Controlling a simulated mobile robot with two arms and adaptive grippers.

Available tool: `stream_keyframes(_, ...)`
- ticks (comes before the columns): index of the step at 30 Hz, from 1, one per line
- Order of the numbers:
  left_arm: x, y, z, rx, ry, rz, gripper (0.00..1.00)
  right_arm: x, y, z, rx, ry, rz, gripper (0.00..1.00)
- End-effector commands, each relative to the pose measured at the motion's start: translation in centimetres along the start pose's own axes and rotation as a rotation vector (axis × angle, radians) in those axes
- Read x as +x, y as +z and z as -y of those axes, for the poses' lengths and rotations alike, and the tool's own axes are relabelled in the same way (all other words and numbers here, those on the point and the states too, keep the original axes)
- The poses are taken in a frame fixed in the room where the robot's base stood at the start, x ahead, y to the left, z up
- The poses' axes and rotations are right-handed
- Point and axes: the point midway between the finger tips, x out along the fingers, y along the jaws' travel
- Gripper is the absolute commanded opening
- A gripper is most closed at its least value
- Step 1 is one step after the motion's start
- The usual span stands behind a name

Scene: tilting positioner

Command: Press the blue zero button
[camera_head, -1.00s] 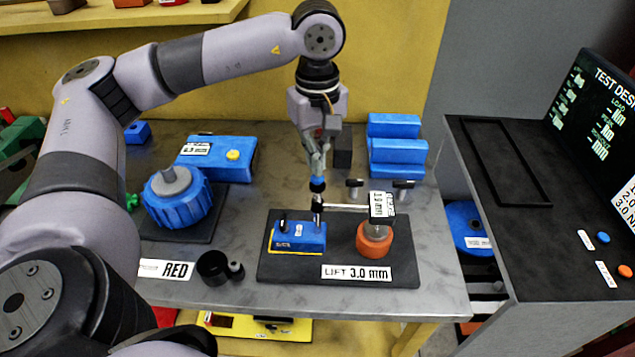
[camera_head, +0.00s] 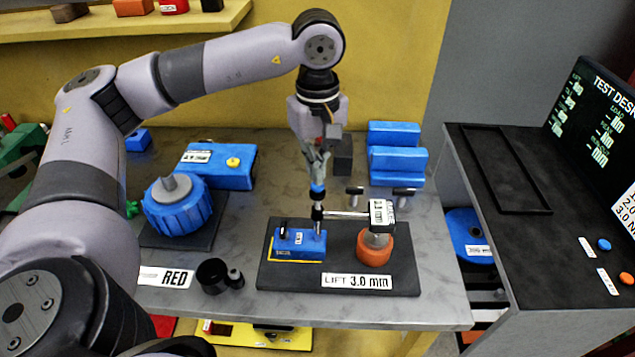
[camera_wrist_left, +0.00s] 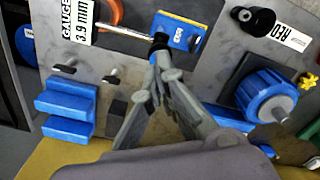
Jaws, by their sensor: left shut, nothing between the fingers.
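A round blue button (camera_head: 604,244) sits on the dark desk top at the right, beside a small white label too small to read. I take it for the zero button. My left gripper (camera_head: 318,178) is far to its left, pointing down over the other table. Its fingers are shut and empty, with the tips at the top of an upright post (camera_head: 317,212) on a blue base block (camera_head: 298,243). I cannot tell whether they touch it. The left wrist view shows the fingertips (camera_wrist_left: 160,62) close together near the post. My right gripper is out of view.
An orange button (camera_head: 626,278) lies nearer on the desk. A black tray frame (camera_head: 497,165) and a screen (camera_head: 595,120) are also there. A gauge (camera_head: 382,212) on a horizontal rod stands over an orange ring (camera_head: 374,250). A gap separates table and desk.

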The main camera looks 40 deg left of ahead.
Motion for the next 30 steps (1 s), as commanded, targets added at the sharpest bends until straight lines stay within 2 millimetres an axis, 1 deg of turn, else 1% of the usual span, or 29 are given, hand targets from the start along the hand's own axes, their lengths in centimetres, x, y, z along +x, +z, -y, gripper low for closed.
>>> stream_keyframes(13,0.2,0.0,0.0,0.000,0.000,0.000,0.00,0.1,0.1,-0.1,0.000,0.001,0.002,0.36)
stream_keyframes(30,1.9,0.0,0.0,0.000,0.000,0.000,0.00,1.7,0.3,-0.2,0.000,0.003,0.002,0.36)
